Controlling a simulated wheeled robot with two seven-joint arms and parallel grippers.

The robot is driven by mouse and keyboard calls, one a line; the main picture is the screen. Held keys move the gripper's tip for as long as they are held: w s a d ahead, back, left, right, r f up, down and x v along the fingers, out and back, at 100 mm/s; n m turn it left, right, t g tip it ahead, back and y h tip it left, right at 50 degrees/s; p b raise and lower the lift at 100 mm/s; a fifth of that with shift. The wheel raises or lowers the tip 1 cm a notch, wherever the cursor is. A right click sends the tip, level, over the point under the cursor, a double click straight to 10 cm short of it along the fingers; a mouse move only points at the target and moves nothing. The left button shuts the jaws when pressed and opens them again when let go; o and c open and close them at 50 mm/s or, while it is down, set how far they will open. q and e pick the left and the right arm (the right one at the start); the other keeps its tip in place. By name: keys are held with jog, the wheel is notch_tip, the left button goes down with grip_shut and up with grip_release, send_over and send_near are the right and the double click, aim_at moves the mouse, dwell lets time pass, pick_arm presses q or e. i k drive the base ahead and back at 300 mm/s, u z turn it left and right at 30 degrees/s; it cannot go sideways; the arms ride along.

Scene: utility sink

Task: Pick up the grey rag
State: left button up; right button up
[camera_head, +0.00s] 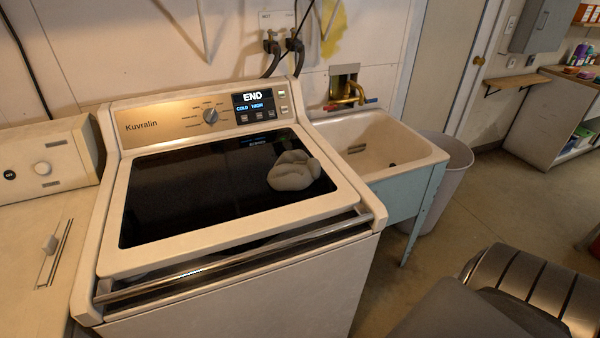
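The grey rag (293,171) lies crumpled in a small heap on the dark glass lid (190,192) of the washing machine, toward the lid's right side. Nothing touches it from above. No gripper shows in the head view. A dark grey and metallic part of what seems to be my own body fills the lower right corner, apart from the rag.
The washer's control panel (205,114) stands behind the lid. A utility sink (432,157) with a brass faucet (350,97) is to the right, and a grey bin (452,185) beside it. Another appliance (28,240) stands left. Floor at right is open.

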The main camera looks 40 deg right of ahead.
aim_at(294, 170)
jog(key=k, duration=0.45)
jog(key=z, duration=2.8)
jog(key=i, duration=3.9)
jog(key=u, duration=3.5)
jog(key=i, duration=0.45)
jog(key=z, duration=0.05)
